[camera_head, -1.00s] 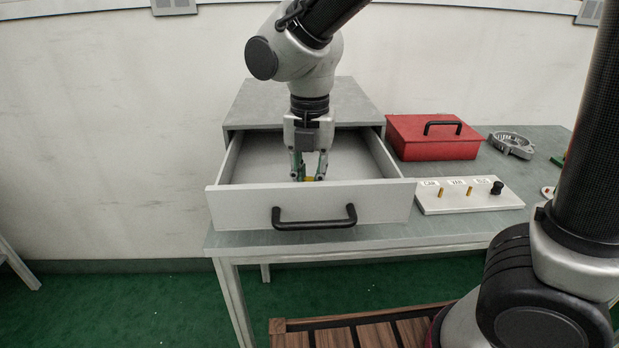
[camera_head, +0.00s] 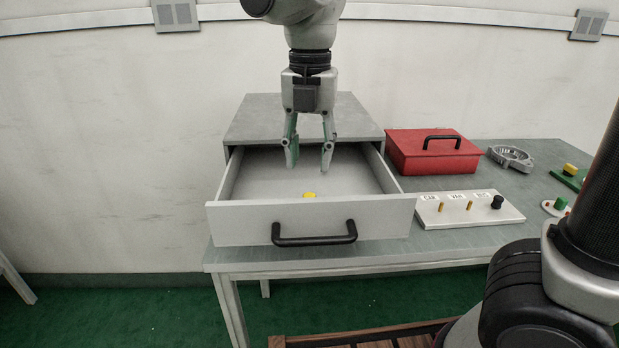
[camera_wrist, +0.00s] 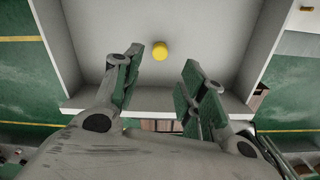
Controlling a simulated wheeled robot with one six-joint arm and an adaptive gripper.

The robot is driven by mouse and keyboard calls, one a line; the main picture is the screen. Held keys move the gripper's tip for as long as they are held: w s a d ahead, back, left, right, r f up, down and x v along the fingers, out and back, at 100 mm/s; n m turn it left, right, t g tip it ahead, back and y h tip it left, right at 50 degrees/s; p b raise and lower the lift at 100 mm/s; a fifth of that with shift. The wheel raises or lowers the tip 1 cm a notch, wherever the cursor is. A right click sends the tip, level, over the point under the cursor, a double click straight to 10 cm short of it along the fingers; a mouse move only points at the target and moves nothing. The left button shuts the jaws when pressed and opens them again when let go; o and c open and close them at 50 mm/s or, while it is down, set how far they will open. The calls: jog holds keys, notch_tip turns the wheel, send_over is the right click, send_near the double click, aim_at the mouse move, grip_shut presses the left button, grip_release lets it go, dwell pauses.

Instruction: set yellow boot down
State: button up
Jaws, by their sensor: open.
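The yellow boot (camera_head: 309,195) rests on the floor of the open drawer (camera_head: 312,222), close behind its front panel. Only its top shows over the panel in the head view. In the wrist view the yellow boot (camera_wrist: 160,51) appears as a small round piece, lying beyond the fingertips and touched by neither. My gripper (camera_head: 310,166) is open and empty, raised above the drawer. In the wrist view its two green-padded fingers (camera_wrist: 158,78) stand wide apart.
A red box with a black handle (camera_head: 433,152) stands right of the drawer cabinet (camera_head: 300,117). In front of it is a white labelled board with pegs (camera_head: 468,210). A grey metal housing (camera_head: 510,157) and green-based parts lie farther right. The rest of the drawer looks empty.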

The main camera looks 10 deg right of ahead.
jog(key=shift+r, duration=1.45)
jog(key=s+d+m+t+y, duration=0.1)
jog(key=s+d+m+t, duration=0.1)
jog(key=d+m, duration=1.65)
jog(key=s+d+f+m+t, duration=0.1)
jog(key=s+d+m, duration=0.2)
jog(key=d+m, duration=0.3)
jog(key=s+d+f+m+t+h, duration=0.1)
jog(key=s+d+f+m, duration=0.1)
jog(key=s+d+m, duration=0.2)
jog(key=d+m, duration=0.2)
jog(key=m, duration=0.2)
jog(key=shift+s+d, duration=0.15)
jog(key=shift+d, duration=0.05)
